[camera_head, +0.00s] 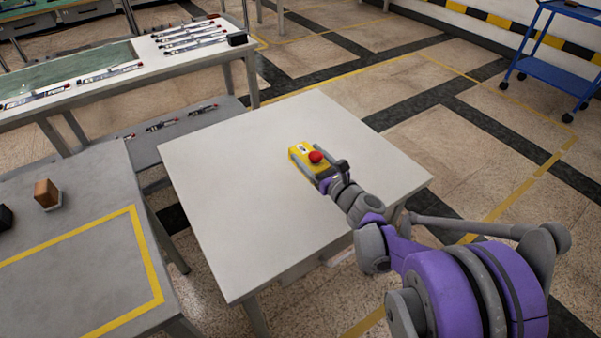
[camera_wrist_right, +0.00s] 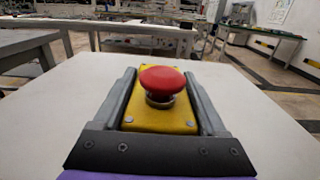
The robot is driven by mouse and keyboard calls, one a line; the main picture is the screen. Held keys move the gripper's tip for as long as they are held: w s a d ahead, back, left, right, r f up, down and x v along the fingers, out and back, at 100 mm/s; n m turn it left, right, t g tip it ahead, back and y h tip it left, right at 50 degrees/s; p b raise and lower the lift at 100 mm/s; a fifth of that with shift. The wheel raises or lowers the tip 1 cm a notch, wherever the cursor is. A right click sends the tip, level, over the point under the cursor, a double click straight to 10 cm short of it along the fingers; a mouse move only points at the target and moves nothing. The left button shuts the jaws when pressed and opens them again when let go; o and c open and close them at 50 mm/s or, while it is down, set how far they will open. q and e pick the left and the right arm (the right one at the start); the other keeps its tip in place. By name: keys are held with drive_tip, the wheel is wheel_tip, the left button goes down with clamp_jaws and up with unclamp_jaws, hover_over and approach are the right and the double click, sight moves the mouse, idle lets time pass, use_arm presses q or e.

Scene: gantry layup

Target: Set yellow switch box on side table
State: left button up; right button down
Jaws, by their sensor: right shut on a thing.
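The yellow switch box (camera_head: 302,154) with a red mushroom button is over the middle of the white-topped side table (camera_head: 230,190) in the head view. My right gripper (camera_head: 325,170) is shut on it, coming from the lower right. In the right wrist view the yellow switch box (camera_wrist_right: 160,110) sits between the two grey fingers of my right gripper (camera_wrist_right: 160,100), button up. The box looks level and at or very close to the table top; I cannot tell whether it touches. My left gripper is not in view.
A grey table (camera_head: 80,215) with a yellow taped outline and a small brown block (camera_head: 46,193) stands at the left. A bench (camera_head: 190,62) with several tools is behind. A blue cart (camera_head: 550,70) stands far right. The side table is otherwise clear.

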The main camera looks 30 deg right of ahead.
drive_tip(key=shift+f+b, duration=0.9)
drive_tip(key=shift+f, duration=2.15)
drive_tip(key=shift+f, duration=0.15)
unclamp_jaws()
drive_tip(key=shift+s+r, duration=0.2)
drive_tip(key=shift+s, duration=0.1)
drive_tip(key=s, duration=0.7)
drive_tip(key=s+d+p, duration=0.1)
drive_tip(key=s, duration=0.3)
drive_tip(key=shift+s, duration=0.2)
